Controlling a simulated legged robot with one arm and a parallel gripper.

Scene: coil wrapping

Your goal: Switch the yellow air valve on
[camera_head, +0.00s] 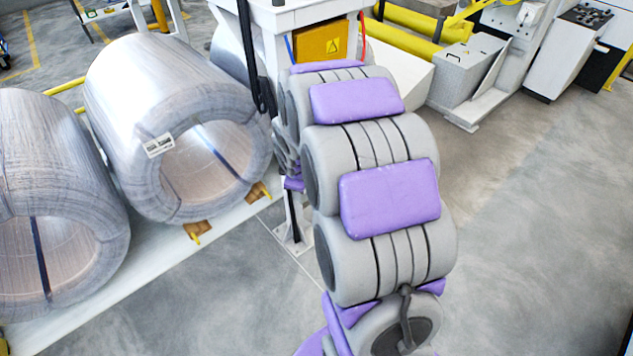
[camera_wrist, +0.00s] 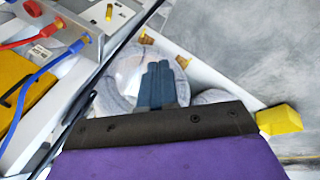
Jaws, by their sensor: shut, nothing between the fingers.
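A small yellow piece (camera_wrist: 109,12) stands on a grey metal bracket (camera_wrist: 88,22) at the top left of the wrist view, and it looks like the air valve's handle. A red hose (camera_wrist: 30,40) and a blue hose (camera_wrist: 45,70) join the same bracket. I cannot tell the valve's on or off position. My gripper (camera_wrist: 158,70) has its blue-grey fingers shut together and empty. It is apart from the bracket, to its lower right in the picture. In the head view my arm hides the gripper, and the valve cannot be made out.
Large wire coils (camera_head: 180,125) lie on a white rack at the left of the head view. A yellow box with a warning sign (camera_head: 320,42) sits on a white machine frame (camera_head: 285,18) beyond my arm. Grey floor (camera_head: 530,230) at the right is clear.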

